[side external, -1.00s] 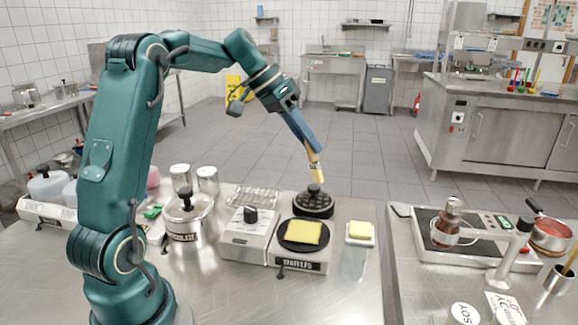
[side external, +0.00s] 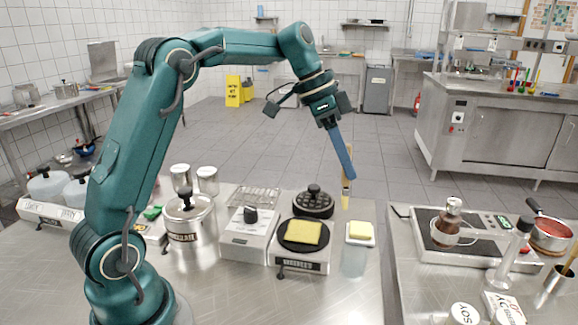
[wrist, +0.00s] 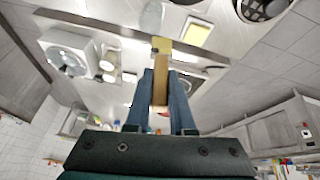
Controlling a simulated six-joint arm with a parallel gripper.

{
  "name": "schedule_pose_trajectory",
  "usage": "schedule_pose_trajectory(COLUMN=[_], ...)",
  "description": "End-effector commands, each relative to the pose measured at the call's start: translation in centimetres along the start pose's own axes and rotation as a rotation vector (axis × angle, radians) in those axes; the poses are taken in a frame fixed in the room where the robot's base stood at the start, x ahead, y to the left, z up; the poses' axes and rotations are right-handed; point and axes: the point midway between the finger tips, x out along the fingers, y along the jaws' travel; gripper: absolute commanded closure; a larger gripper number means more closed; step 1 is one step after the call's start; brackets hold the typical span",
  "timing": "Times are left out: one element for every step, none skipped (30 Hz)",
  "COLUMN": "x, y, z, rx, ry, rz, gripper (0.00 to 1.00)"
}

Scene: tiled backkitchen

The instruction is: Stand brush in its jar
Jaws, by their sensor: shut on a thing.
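My gripper (side external: 350,177) is shut on the brush, above the back right edge of the left counter. The brush (side external: 346,188) has a pale wooden handle and yellow bristles. It hangs nearly upright, bristles down, in the air. In the wrist view the brush (wrist: 161,62) sits between my two blue fingers (wrist: 160,92). A clear glass jar (side external: 353,263) stands on the counter in front of the butter dish, nearer the camera than the brush. It also shows faintly in the wrist view (wrist: 152,17). The brush is apart from the jar.
A white dish with butter (side external: 360,233) lies behind the jar. A gap separates this counter from the right counter with a scale (side external: 463,240).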

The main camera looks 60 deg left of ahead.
Motion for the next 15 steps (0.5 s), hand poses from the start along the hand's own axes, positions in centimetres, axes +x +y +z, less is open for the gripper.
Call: schedule_pose_trajectory(x=[0.5, 0.7, 0.9, 1.0, 1.1, 1.3, 1.3, 1.4, 1.4, 1.5, 1.6, 1.7, 1.8, 1.9, 2.1], y=[1.3, 1.9, 2.5, 2.9, 3.2, 3.6, 3.8, 3.9, 4.0, 4.0, 4.0, 4.0, 4.0, 4.0, 3.9], z=[-0.9, -1.2, -1.6, -1.9, -2.0, -2.2, -2.3, -2.4, -2.4, -2.4, -2.3, -2.3, -2.2, -2.1, -2.1], rx=[0.058, 0.082, 0.108, 0.124, 0.136, 0.15, 0.157, 0.162, 0.167, 0.169, 0.17, 0.17, 0.17, 0.17, 0.169], ry=[-0.009, -0.015, -0.02, -0.023, -0.027, -0.031, -0.033, -0.035, -0.037, -0.038, -0.04, -0.041, -0.041, -0.041, -0.041], rz=[0.007, 0.007, 0.005, 0.004, 0.001, -0.002, -0.007, -0.01, -0.015, -0.02, -0.023, -0.024, -0.024, -0.023, -0.023], gripper=[1.0, 1.0, 1.0, 1.0, 1.0, 1.0, 1.0, 1.0, 1.0, 1.0, 1.0, 1.0, 1.0, 1.0, 1.0])
